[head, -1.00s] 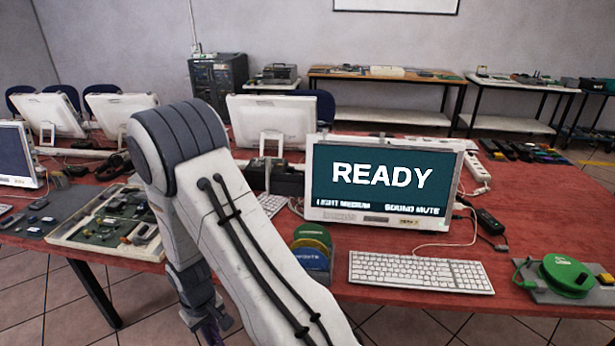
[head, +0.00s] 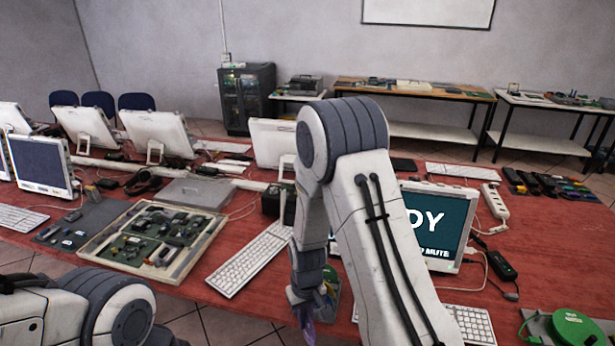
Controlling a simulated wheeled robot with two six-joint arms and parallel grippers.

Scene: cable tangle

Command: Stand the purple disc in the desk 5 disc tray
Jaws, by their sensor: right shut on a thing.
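My right gripper (head: 304,308) hangs low in front of the red desk's near edge, pointing down. It is shut on the purple disc (head: 307,332), of which only a thin sliver shows at the bottom of the picture. A green disc (head: 331,279) in the disc tray shows just right of the gripper. My right arm hides most of that tray, so its slots cannot be made out. My left arm shows at the lower left, but its gripper is out of view.
My right arm covers part of a monitor (head: 440,222) with a teal screen. A keyboard (head: 248,258) and an open case of circuit boards (head: 153,240) lie left of the gripper. A green reel (head: 577,328) lies at right. Bare red desktop shows at far right.

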